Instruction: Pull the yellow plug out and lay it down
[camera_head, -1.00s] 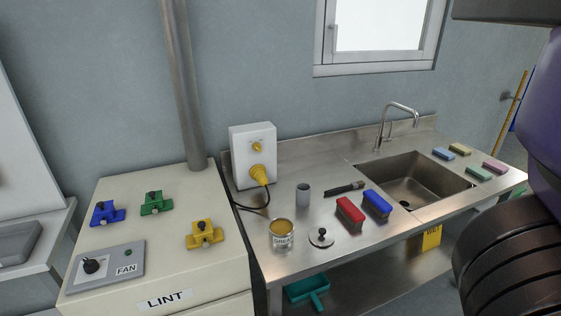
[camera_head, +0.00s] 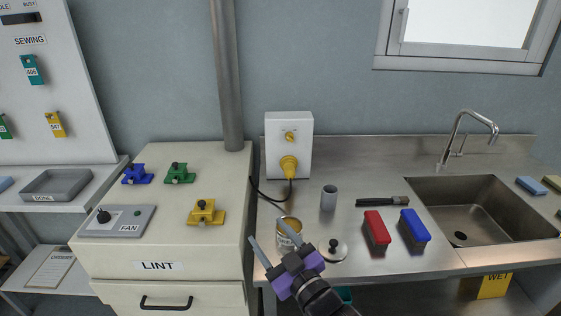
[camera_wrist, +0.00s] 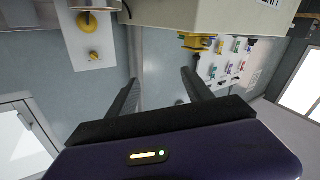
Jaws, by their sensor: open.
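The yellow plug (camera_head: 288,166) sits in the lower part of the white socket box (camera_head: 302,130) on the metal counter against the wall. A black cable runs from it down to the left. A yellow knob (camera_head: 290,136) is above it on the same box. My gripper (camera_head: 267,242) is open and empty, in front of the counter's left end, lower and nearer than the plug. In the wrist view, which appears upside down, the plug (camera_wrist: 87,18) shows at the upper left, away from the fingers (camera_wrist: 160,88).
A tin (camera_head: 288,232), a lid (camera_head: 333,250), a grey cup (camera_head: 328,197), a dark brush (camera_head: 382,202), a red brush (camera_head: 376,230) and a blue brush (camera_head: 413,228) stand on the counter. The LINT cabinet (camera_head: 165,250) is at left, the sink (camera_head: 470,212) at right.

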